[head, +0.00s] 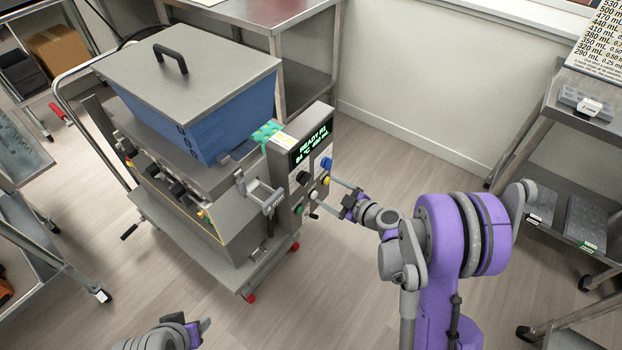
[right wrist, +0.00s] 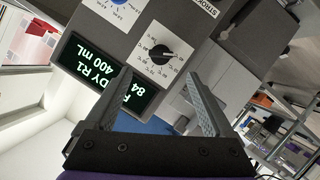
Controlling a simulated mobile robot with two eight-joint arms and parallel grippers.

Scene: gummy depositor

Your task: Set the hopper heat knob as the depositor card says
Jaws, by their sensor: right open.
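The depositor (head: 222,215) has a blue hopper (head: 215,115) under a grey lid. Its control panel (head: 310,150) has a green-lit display (head: 311,142), upside down in the right wrist view (right wrist: 113,75), reading READY R1, 84 and 400 mL. My left gripper (head: 204,328) is partly cut off.
A shelf cart (head: 548,135) stands at the right, a steel table (head: 262,12) behind the depositor. The floor between the panel and the right cart is clear.

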